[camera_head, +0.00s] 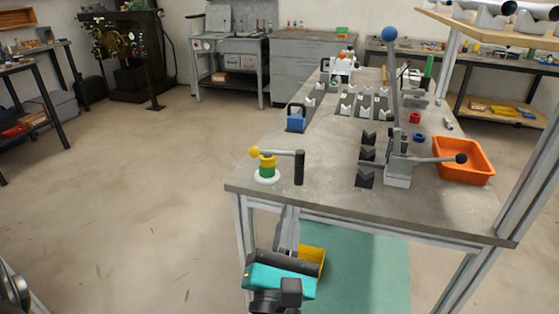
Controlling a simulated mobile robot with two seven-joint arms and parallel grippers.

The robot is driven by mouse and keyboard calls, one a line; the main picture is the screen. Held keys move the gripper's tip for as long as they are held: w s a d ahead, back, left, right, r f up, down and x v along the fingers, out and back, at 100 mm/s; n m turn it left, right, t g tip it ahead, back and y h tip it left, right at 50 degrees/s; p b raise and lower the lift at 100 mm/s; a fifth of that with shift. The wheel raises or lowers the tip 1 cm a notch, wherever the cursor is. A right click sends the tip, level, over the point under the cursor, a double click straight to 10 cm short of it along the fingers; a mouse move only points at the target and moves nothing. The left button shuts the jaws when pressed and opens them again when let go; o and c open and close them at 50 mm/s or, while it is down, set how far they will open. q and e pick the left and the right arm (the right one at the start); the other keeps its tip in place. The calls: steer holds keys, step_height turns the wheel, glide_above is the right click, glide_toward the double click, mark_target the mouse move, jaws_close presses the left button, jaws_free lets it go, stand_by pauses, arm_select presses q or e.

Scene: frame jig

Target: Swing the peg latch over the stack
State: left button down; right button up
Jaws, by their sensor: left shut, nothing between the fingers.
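The stack (267,172) stands at the near left corner of the table, with a white base, a green ring and a yellow ring on top. Beside it, to the right, stands a dark upright post (299,170). My left gripper (288,222) is shut and empty, in front of the table's near edge, below the stack. My right gripper is out of view.
A grey lever fixture (397,175) with a tall blue-balled handle (390,34) stands right of the post. Dark V-blocks (366,158) lie beside it. An orange bin (464,160) sits at the right edge.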

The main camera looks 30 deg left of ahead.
arm_select(q)
steer(key=a+n+g+y, duration=0.2)
steer(key=n+g+y, duration=0.1)
steer(key=n, duration=0.3)
steer(key=n+g+p, duration=0.1)
steer(key=n+p, duration=0.1)
glide_toward(269, 154)
steer(key=x, duration=0.7)
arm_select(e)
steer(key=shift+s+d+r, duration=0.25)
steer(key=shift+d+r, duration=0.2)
arm_select(q)
steer(key=shift+s, duration=0.1)
